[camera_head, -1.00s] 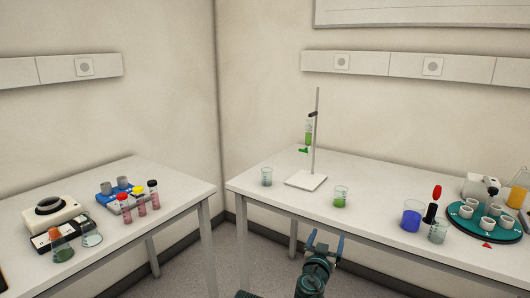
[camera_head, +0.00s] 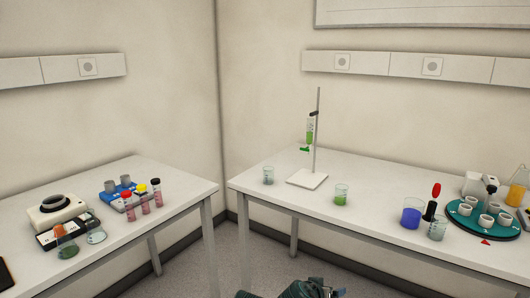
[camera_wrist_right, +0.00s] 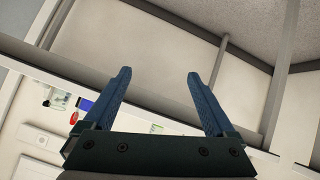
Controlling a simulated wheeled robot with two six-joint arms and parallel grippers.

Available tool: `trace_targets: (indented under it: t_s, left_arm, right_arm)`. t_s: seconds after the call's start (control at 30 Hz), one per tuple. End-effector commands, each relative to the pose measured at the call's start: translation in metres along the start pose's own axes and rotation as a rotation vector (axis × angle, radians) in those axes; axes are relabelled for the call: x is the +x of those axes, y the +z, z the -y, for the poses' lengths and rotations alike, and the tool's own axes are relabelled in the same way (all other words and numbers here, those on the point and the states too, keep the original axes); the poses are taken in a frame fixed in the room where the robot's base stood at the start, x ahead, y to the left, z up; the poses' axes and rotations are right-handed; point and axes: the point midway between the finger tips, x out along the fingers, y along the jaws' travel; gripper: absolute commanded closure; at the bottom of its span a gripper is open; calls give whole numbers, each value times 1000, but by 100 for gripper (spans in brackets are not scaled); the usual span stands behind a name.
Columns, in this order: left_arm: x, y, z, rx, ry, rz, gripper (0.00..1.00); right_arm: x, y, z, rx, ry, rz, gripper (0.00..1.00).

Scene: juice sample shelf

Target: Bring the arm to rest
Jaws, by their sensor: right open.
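My right gripper (camera_wrist_right: 158,88) is open and empty in the right wrist view, its two blue fingers apart with nothing between them. In the head view only the top of my right arm and gripper (camera_head: 322,286) shows at the bottom edge, below and in front of the right table (camera_head: 270,200). It is apart from the table and all glassware. My left gripper is not in view.
The right table holds a stand with a green-filled tube (camera_head: 310,130), a green beaker (camera_head: 341,195), a blue beaker (camera_head: 411,214) and a teal carousel (camera_head: 463,223). The left table (camera_head: 185,190) holds vials (camera_head: 144,203) and flasks. Floor (camera_head: 240,265) shows between the tables.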

Motion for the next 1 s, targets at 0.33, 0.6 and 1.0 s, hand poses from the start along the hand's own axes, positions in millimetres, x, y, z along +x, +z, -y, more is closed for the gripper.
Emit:
trace_targets:
  t_s: [0.33,0.6,1.0]
  left_arm:
    - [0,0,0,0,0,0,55]
    - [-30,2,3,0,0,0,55]
    - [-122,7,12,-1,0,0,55]
  right_arm:
    - [-71,146,45,-470,-308,598,10]
    - [-132,162,49,-662,-506,761,10]
    - [-186,91,22,-657,-502,758,10]
